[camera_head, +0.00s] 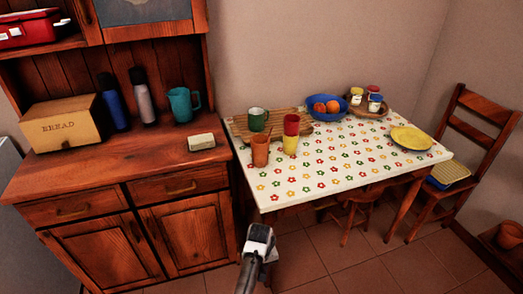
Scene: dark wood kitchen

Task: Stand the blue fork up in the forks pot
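No blue fork can be made out in this view. An orange-brown pot (260,150) stands upright at the near left of the table with the flowered cloth (330,160). I cannot tell whether it is the forks pot; its inside is too small to read. My gripper (260,238) is at the bottom centre, over the tiled floor in front of the table and apart from the pot. Its fingers are too small to tell open from shut, and I see nothing held.
By the pot are a green mug (257,119), a red cup (291,124) and a yellow cup (290,145). Behind are a blue bowl (325,114) and jars. A yellow plate (411,138) lies right. A cabinet (120,180) stands left, a chair (480,135) right.

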